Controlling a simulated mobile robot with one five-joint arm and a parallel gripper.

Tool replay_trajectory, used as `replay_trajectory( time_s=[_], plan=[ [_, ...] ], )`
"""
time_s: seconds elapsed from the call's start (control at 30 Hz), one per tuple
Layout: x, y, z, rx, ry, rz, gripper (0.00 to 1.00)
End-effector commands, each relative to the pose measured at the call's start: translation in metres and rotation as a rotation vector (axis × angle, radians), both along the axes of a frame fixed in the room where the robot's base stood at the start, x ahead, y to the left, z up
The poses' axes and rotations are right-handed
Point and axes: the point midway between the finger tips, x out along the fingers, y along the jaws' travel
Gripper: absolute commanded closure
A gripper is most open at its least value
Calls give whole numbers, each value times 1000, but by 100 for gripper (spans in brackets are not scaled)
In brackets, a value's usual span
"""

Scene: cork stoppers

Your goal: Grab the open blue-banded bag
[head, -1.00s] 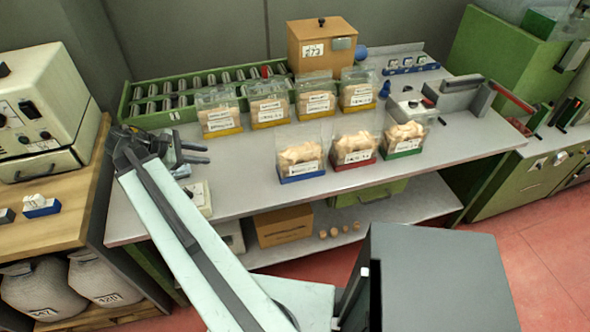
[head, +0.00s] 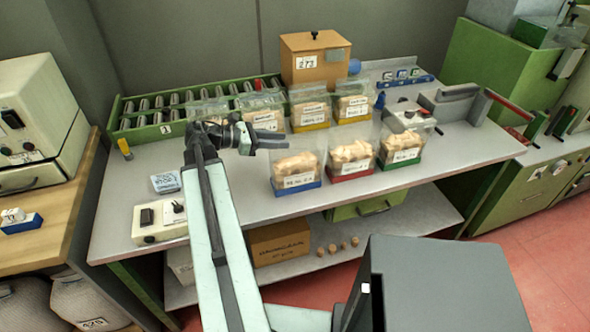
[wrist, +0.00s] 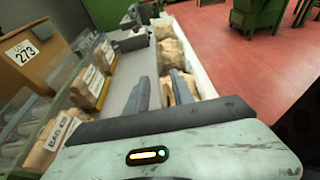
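The blue-banded bag (head: 296,169) stands upright at the left of the front row on the grey bench. It is clear, filled with pale corks, and has a white label above its blue band. My gripper (head: 282,141) is at its upper left, fingers pointing right toward the bag's clear upper part. In the wrist view my gripper (wrist: 160,77) is open, its two dark fingers apart. The nearest corks, apparently those of this bag, show by the right finger, partly hidden by it. I cannot tell whether a finger touches the film.
A red-banded bag (head: 351,158) and a green-banded bag (head: 402,149) stand to its right. Several yellow-banded bags, including one (head: 309,109), stand behind, partly hidden by my arm. A brown box (head: 316,59) stands at the back. The bench's front left holds a switch box (head: 160,219).

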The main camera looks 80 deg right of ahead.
Motion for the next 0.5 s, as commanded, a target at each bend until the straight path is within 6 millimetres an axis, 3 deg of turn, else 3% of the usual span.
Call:
replay_trajectory(
  time_s=[0.13,0.37,0.47,0.5],
  plan=[
    [-24,-10,-10,0,0,-3,71],
    [-27,-12,-9,0,0,0,71],
    [-27,-12,-9,0,0,-1,96],
    [-27,-12,-9,0,0,-1,100]
  ],
)
